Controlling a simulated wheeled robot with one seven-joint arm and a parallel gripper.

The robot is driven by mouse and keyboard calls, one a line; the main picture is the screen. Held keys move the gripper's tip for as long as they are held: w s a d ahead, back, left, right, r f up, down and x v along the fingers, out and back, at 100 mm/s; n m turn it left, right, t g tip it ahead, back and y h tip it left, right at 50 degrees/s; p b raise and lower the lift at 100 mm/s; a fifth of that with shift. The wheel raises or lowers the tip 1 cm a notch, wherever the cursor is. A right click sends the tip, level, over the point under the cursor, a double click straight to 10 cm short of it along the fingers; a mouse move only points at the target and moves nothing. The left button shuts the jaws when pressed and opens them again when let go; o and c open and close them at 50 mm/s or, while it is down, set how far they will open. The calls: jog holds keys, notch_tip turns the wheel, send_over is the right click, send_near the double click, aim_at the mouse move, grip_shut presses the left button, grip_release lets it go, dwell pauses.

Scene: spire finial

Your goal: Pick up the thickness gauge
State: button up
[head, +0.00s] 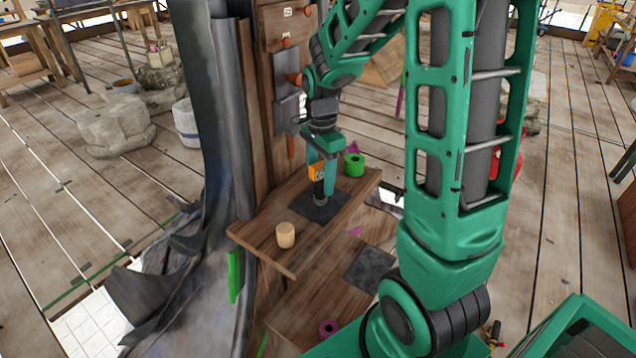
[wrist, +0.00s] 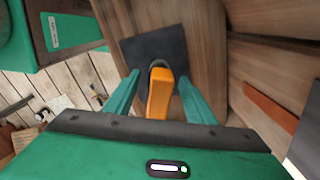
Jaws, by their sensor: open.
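The thickness gauge (head: 319,190), orange on top with a dark lower part, stands upright on a dark square mat (head: 303,211) on the upper wooden shelf. In the wrist view the gauge (wrist: 160,95) shows as an orange body with a dark rounded end over the mat (wrist: 135,50). My gripper (head: 323,176) points down at it from above. Its two green fingers are open, one on each side of the gauge, and the wrist view shows the gripper (wrist: 159,82) with gaps on both sides. I see no contact. Part of the gauge is hidden behind a finger in the head view.
A green spool (head: 355,164) sits behind the gauge on the shelf, and a light wooden cylinder (head: 285,235) stands nearer the front left. An upright wooden panel (head: 278,150) rises left of my gripper. A lower shelf holds another dark mat (head: 369,269) and a purple ring (head: 327,328).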

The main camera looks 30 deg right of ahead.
jog(key=shift+c, duration=0.6)
grip_shut()
jog(key=shift+r, duration=0.1)
